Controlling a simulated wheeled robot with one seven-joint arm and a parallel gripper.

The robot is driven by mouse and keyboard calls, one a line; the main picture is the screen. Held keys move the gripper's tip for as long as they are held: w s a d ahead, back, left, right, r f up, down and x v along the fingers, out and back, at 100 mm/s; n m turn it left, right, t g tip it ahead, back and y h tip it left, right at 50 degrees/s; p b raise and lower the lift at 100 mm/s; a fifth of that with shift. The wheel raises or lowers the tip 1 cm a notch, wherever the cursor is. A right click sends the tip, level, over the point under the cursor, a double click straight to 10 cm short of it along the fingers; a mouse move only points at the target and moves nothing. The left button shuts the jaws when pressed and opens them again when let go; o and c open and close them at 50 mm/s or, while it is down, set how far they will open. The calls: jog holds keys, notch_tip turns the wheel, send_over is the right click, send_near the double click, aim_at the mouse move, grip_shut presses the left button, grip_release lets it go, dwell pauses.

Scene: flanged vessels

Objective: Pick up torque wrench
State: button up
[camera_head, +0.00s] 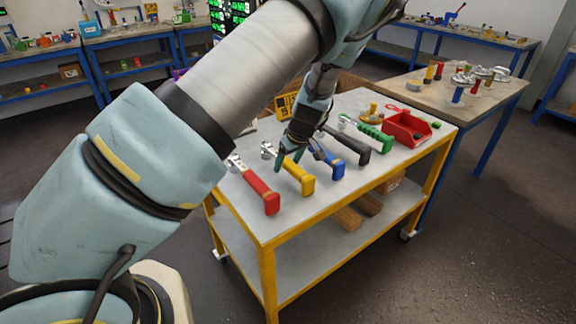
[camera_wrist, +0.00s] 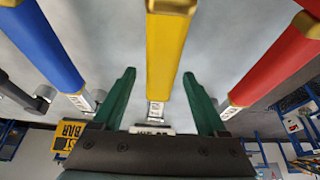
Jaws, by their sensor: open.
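Several tools with thick coloured handles lie in a row on a grey-topped cart: red (camera_head: 258,193), yellow (camera_head: 292,171), blue (camera_head: 328,158), black (camera_head: 347,141) and green (camera_head: 366,130). I cannot tell for sure which is meant by the torque wrench. My gripper (camera_head: 289,158) is over the yellow-handled tool, pointing down. In the wrist view my gripper (camera_wrist: 158,73) is open, with its two green fingers either side of the yellow handle (camera_wrist: 168,50) and its metal neck. No contact shows. The blue handle (camera_wrist: 45,45) and red handle (camera_wrist: 278,58) flank it. My arm hides part of the cart.
A red open bin (camera_head: 408,130) stands at the cart's right end, beside a brass-coloured flanged part (camera_head: 371,115). A yellow sign (camera_head: 286,105) stands behind the tools. Another table (camera_head: 490,100) with parts is at the right.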

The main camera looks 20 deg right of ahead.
grip_shut()
dwell(0.4)
